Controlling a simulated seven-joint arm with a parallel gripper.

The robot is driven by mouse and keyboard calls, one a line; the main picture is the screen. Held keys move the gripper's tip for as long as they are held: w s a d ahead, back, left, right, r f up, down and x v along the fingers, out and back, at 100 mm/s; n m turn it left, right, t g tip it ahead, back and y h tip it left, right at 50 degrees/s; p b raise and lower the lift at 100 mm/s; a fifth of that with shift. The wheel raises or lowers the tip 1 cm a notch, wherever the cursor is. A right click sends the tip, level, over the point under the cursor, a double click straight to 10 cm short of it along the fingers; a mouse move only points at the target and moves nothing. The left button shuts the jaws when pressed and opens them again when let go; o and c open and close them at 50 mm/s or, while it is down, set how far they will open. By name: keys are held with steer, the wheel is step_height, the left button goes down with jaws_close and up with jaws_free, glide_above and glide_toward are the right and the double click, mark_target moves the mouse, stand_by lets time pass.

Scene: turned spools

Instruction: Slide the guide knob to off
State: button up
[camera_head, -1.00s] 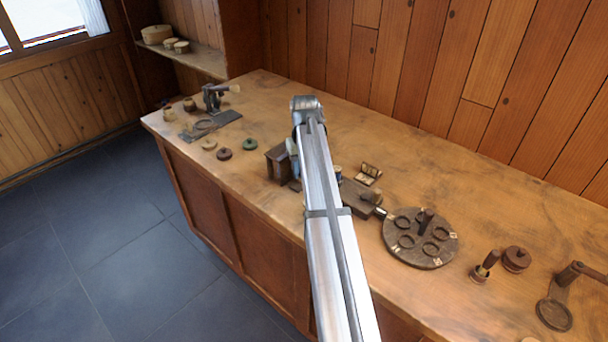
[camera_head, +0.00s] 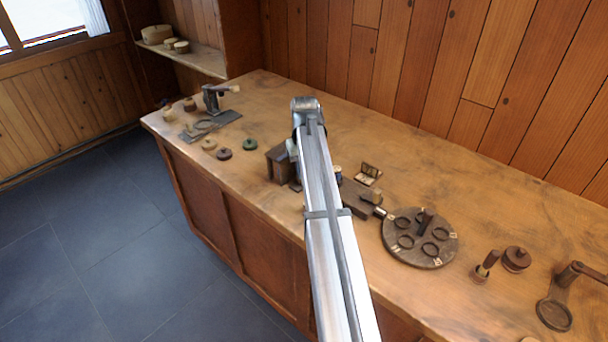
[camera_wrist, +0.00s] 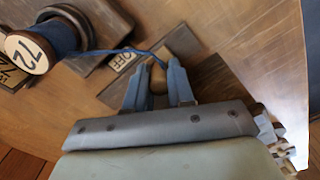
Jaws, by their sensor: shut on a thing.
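In the wrist view, my gripper (camera_wrist: 160,70) has its two blue-grey fingers closed on the sides of a small tan guide knob (camera_wrist: 158,84). A label reading OFF (camera_wrist: 124,60) lies just left of the left finger. A blue thread (camera_wrist: 115,50) runs from a spool (camera_wrist: 62,36) at upper left to the fingertips. The spool's pale end reads 72. In the head view my arm hides the knob and most of the gripper, beside a dark wooden block (camera_head: 279,164).
A dark turntable with round recesses (camera_head: 410,252) stands right of my arm. A small label rack (camera_head: 370,173) stands behind it. Round pieces (camera_head: 249,144) and a clamp-like device (camera_head: 212,100) are to the left. The back of the bench is clear.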

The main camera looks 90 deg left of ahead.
steer(key=shift+w+a, duration=1.2)
steer(key=shift+w, duration=0.05)
steer(key=o, duration=0.8)
step_height(320, 180, up, 7)
stand_by(0.8)
steer(key=shift+c, duration=0.2)
